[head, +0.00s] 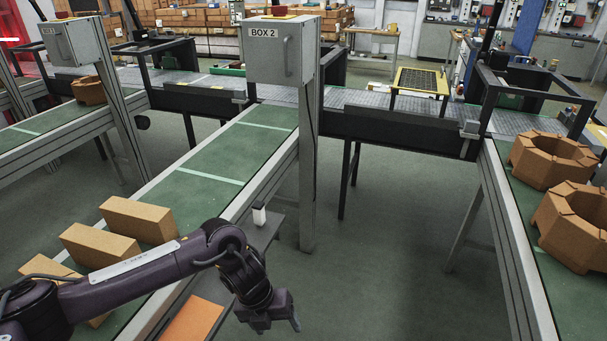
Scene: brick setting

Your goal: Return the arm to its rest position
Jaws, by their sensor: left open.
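My left arm comes in from the lower left, and its gripper (283,318) hangs pointing down in the lower middle of the head view. The gripper is open, with nothing seen between its fingers. It is to the right of the middle green conveyor, beside an orange panel (193,320). My right gripper is not in view.
Several tan bricks (140,219) lie on the middle conveyor (205,190), partly behind my left arm. A post carrying the BOX 2 cabinet (268,52) stands beyond the gripper. Octagonal brick pieces (552,158) sit on the right conveyor (525,225). The floor (390,265) between conveyors is clear.

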